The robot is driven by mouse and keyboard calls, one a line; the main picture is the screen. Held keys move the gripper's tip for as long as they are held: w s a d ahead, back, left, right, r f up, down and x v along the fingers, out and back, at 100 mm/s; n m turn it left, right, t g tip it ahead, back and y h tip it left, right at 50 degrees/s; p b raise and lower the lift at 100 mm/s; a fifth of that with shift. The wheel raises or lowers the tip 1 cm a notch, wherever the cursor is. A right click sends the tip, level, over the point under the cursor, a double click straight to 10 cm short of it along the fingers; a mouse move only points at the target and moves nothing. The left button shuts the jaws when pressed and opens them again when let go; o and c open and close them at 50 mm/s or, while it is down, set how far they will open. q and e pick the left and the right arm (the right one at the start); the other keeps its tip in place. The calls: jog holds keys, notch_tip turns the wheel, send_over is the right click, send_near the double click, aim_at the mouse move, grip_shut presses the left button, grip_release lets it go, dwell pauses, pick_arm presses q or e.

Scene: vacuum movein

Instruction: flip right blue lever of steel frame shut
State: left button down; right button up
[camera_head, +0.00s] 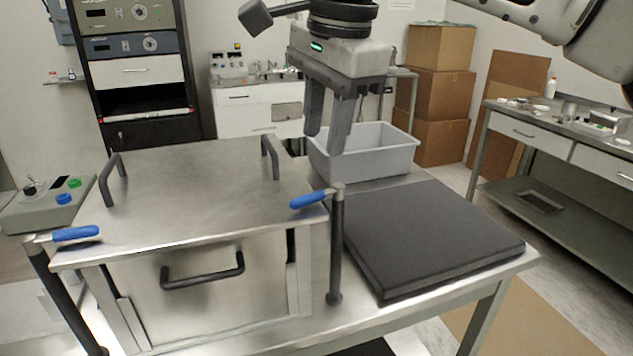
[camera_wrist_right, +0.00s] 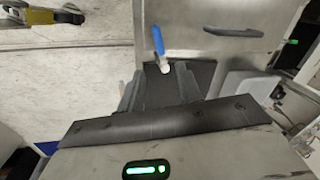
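The steel frame (camera_head: 190,197) is a box with a flat metal lid and a dark post at each front corner. The right blue lever (camera_head: 308,199) sits on top of the right post (camera_head: 336,245), and its blue grip points left over the lid's front right corner. My right gripper (camera_head: 325,140) hangs fingers down above and behind this lever, empty, its fingers apart. In the right wrist view the blue lever (camera_wrist_right: 158,40) shows beyond the gap between the fingertips (camera_wrist_right: 158,85), not touched. My left gripper is not in view.
The left blue lever (camera_head: 75,233) points right over the lid's other front corner. Bar handles (camera_head: 272,157) stand on the lid. A black pad (camera_head: 430,235) lies right of the frame, with a grey bin (camera_head: 365,150) behind. A control box (camera_head: 45,205) stands left.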

aim_at(313, 193)
jog(key=f, duration=0.2)
jog(key=w+f, duration=0.1)
jog(key=f, duration=0.2)
jog(key=a+f, duration=0.1)
jog(key=f, duration=0.2)
jog(key=shift+w+f, duration=0.2)
jog(key=shift+f, duration=0.05)
grip_shut()
jog(key=shift+a, duration=0.1)
